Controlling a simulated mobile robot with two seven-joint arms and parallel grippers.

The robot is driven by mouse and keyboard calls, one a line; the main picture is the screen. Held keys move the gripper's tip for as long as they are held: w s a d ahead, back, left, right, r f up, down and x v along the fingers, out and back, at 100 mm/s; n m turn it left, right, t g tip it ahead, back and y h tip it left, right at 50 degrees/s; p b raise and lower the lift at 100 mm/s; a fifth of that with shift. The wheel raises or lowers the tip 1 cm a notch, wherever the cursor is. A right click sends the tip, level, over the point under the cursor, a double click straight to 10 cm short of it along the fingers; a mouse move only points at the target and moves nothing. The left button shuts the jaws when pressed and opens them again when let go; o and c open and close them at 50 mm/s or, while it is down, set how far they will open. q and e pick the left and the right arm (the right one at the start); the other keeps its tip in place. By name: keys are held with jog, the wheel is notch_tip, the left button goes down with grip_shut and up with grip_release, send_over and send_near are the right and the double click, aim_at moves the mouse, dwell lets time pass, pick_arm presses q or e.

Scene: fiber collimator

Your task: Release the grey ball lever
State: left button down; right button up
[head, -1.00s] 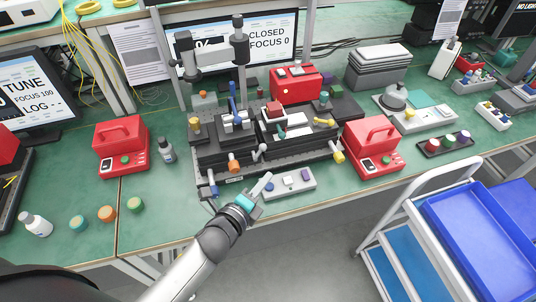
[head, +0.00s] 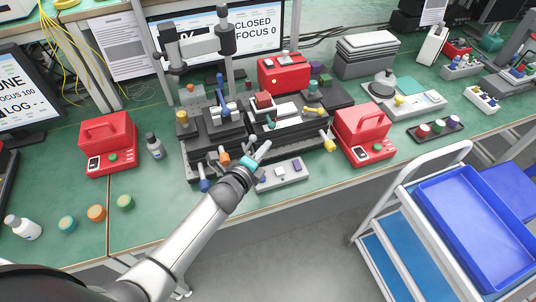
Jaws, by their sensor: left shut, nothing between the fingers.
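The optical stage (head: 190,178) is a dark fixture on the green bench, with several coloured knobs and levers. The grey ball lever (head: 249,143) is small and stands at its front, right of the orange knob (head: 224,159). My left gripper (head: 264,147) is shut and empty, its pale fingers pointing up and right, just beside the lever. I cannot tell whether they touch; the fingers and wrist partly cover this area. My right gripper is not in view.
A grey button box (head: 291,173) lies just right of my left wrist. Red cases stand at left (head: 108,143) and right (head: 364,133) of the stage. A monitor (head: 270,30) reads "CLOSED FOCUS 0". A cart with blue trays (head: 480,228) stands front right.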

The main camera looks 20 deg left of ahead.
pick_arm(q)
jog(key=shift+s+a+r, duration=0.1)
jog(key=shift+a+r, duration=0.25)
jog(key=shift+a, duration=0.45)
jog(key=shift+s+a+t+b, duration=0.1)
jog(key=shift+a+t+b, duration=0.05)
jog(key=shift+t+b, duration=0.2)
jog(key=shift+n+b, duration=0.3)
